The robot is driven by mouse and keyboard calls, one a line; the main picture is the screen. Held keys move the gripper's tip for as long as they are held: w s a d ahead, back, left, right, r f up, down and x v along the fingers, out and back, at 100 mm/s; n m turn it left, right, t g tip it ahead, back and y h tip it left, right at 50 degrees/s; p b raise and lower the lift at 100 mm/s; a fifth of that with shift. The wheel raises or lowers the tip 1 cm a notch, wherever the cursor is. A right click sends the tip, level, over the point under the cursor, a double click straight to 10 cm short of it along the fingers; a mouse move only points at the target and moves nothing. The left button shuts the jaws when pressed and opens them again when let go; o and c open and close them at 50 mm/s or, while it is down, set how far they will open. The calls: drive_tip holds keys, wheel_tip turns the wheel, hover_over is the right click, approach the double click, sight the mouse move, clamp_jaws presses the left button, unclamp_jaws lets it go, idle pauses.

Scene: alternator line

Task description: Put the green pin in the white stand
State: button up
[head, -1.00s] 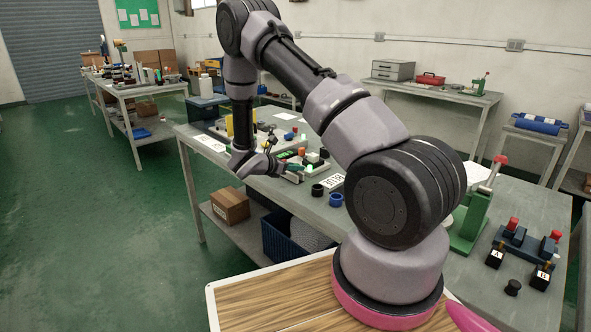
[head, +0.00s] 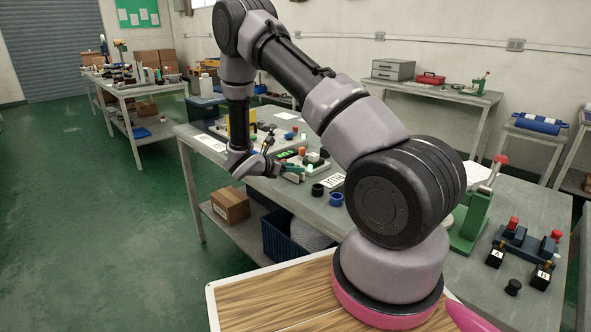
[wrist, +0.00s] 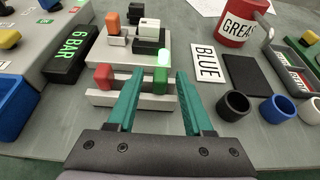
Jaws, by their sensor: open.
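The pin's foot is partly hidden. In the head view my gripper (head: 291,173) is low over the bench, beside the small parts.
A black block marked "6 BAR" (wrist: 73,52) lies left of the stand. A "BLUE" label (wrist: 208,66), a dark plate (wrist: 245,72), a black ring (wrist: 233,106) and a blue ring (wrist: 277,109) lie right. A red "GREASE" can (wrist: 240,25) stands behind. Bare bench shows between the stand and rings.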

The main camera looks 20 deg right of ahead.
drive_tip(key=v, duration=1.1)
drive_tip(key=s+d+r+m+g+y, duration=0.2)
drive_tip(key=s+d+r+m+y, duration=0.1)
drive_tip(key=s+r+m, duration=0.5)
drive_tip(key=s+d+r+m+g+y, duration=0.3)
drive_tip(key=s+r+m, duration=0.15)
drive_tip(key=r, duration=0.55)
drive_tip(key=s+a+r+m+t+y, duration=0.2)
drive_tip(key=s+r+m+t+y, duration=0.1)
drive_tip(key=s+r+m, duration=0.4)
drive_tip(key=s+a+r+m+t+y, duration=0.3)
drive_tip(key=s+r+m+t+y, duration=0.1)
drive_tip(key=s+r+m, duration=0.3)
wheel_tip(320, 180, up, 2)
drive_tip(key=shift+s+a+r+y, duration=0.2)
drive_tip(key=shift+s+y, duration=0.6)
